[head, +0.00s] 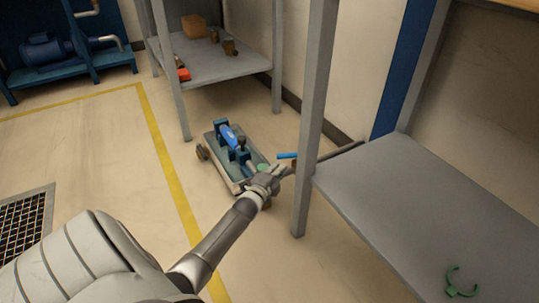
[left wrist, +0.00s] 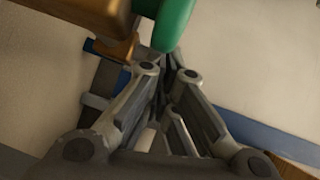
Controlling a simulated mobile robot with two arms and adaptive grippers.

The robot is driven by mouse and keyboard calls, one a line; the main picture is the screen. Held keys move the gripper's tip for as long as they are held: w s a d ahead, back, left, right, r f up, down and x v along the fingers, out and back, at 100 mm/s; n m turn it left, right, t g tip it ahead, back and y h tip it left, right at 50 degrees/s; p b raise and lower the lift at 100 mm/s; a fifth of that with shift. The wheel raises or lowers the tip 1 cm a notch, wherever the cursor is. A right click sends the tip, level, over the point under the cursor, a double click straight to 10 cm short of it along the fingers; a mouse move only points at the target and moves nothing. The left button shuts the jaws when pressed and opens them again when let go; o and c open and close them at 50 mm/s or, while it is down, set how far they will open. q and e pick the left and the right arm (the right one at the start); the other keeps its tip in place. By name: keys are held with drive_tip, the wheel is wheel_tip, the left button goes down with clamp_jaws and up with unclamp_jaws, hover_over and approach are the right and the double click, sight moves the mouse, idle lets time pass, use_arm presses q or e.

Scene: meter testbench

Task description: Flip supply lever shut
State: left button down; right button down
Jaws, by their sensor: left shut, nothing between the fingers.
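A small bench on the floor carries the meter rig (head: 228,137), with blue fittings and a pipe running right. A blue lever (head: 287,155) stands near the pipe's right part, and a green part (head: 262,168) shows beside my gripper. Which one is the supply lever I cannot tell. My left gripper (head: 279,170) is shut and empty at the pipe's right end. In the left wrist view a green rounded handle (left wrist: 173,24) is right at my fingertips (left wrist: 166,62), beside a brass body (left wrist: 84,16); contact is unclear. A blue bar (left wrist: 98,47) lies left of them. My right gripper is out of view.
A grey shelf post (head: 314,110) rises just right of my left gripper. A grey shelf (head: 430,195) fills the right, holding a green clip (head: 460,284). Another shelf (head: 215,62) with small items stands behind. The floor left of the rig is clear.

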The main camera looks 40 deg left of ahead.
use_arm(q)
drive_tip(key=v, duration=0.7)
drive_tip(key=shift+s+d, duration=0.1)
drive_tip(key=shift+s, duration=0.05)
